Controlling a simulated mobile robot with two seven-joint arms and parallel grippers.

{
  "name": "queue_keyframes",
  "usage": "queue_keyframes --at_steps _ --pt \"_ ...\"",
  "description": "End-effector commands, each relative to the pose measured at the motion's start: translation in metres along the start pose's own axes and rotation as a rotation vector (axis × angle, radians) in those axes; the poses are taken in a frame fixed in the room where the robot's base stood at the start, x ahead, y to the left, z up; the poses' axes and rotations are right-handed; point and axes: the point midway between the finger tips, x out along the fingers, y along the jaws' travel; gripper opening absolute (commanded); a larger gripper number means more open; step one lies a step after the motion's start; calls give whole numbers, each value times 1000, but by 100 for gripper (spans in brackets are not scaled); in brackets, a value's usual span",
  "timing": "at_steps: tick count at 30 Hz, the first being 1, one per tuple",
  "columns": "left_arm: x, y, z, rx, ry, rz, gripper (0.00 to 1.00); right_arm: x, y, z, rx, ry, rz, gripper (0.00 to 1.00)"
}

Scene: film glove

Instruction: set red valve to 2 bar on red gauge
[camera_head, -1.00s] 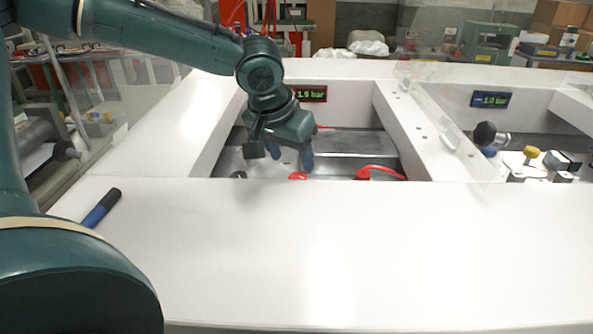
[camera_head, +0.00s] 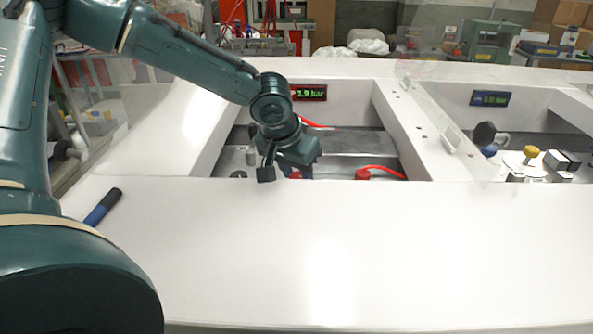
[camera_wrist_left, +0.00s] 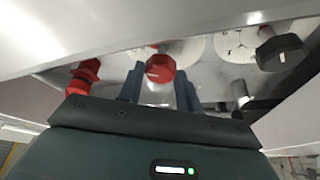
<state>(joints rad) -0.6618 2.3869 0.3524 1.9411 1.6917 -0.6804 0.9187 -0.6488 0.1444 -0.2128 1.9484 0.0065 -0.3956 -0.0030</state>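The red valve knob (camera_wrist_left: 160,68) shows in the left wrist view, between the two blue fingers of my left gripper (camera_wrist_left: 160,84). One finger is on each side of it, and the fingers look apart with little or no gap to the knob. In the head view my left gripper (camera_head: 295,172) is low in the left recess, its fingertips partly hidden by the front panel edge. The red gauge (camera_head: 310,92) on the back wall has a green readout ending in ".9 bar"; its first digit is unclear. My right gripper is not in view.
A red fitting with a hose (camera_head: 364,173) lies right of my gripper. A blue gauge (camera_head: 490,98) and a yellow knob (camera_head: 530,152) are in the right recess.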

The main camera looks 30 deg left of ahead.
Motion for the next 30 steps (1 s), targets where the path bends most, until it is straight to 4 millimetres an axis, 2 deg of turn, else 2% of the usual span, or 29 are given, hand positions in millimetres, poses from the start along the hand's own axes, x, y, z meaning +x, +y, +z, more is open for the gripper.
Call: queue_keyframes --at_steps 1,8,18,26,27,30 --pt "0 0 0 0 0 0 30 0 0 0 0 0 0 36" --pt "0 0 0 0 0 0 11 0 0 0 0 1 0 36" --pt "0 -1 0 96 -1 41 11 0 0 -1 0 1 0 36" --pt "0 -1 0 103 -1 42 11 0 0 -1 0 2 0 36" --pt "0 -1 0 102 -1 42 35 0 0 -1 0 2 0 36" --pt "0 0 0 102 -1 42 43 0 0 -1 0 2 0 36"
